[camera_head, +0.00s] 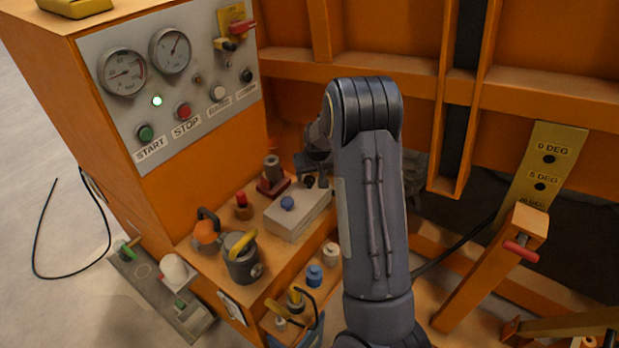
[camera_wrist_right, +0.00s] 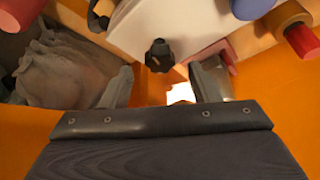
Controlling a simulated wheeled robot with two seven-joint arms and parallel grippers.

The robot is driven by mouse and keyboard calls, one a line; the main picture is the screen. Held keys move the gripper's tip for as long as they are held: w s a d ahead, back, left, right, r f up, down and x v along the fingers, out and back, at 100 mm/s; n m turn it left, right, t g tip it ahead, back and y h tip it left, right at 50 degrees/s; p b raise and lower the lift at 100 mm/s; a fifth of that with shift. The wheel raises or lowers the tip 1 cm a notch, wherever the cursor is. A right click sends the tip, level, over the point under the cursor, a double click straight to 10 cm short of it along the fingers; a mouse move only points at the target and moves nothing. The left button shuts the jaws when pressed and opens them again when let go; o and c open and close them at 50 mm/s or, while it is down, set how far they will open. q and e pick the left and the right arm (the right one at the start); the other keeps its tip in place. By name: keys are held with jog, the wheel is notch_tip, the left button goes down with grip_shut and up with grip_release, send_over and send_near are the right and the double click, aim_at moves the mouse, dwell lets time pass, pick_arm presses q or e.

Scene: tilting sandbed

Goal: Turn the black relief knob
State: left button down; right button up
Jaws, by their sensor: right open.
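The black relief knob (camera_wrist_right: 159,55) shows in the right wrist view as a small lobed knob on the face of a pale grey block (camera_wrist_right: 190,25). My right gripper (camera_wrist_right: 165,85) is open, with one finger on each side of the picture and the knob ahead between them. I see no contact between fingers and knob. In the head view the knob (camera_head: 309,181) shows small and dark at the far end of the grey block (camera_head: 290,222), just below my right gripper (camera_head: 318,165). My arm hides part of that area. My left gripper is not in view.
A blue knob (camera_head: 287,203) sits on the same block. A red-based fitting (camera_head: 272,178), a red-topped plug (camera_head: 242,205) and a dark pot (camera_head: 242,262) stand close by on the orange shelf. The gauge panel (camera_head: 170,75) rises behind at left.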

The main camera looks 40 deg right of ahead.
aim_at(309, 183)
jog(key=shift+x, duration=1.35)
jog(key=c, duration=0.9)
jog(key=shift+c, duration=0.3)
jog(key=shift+a, duration=0.1)
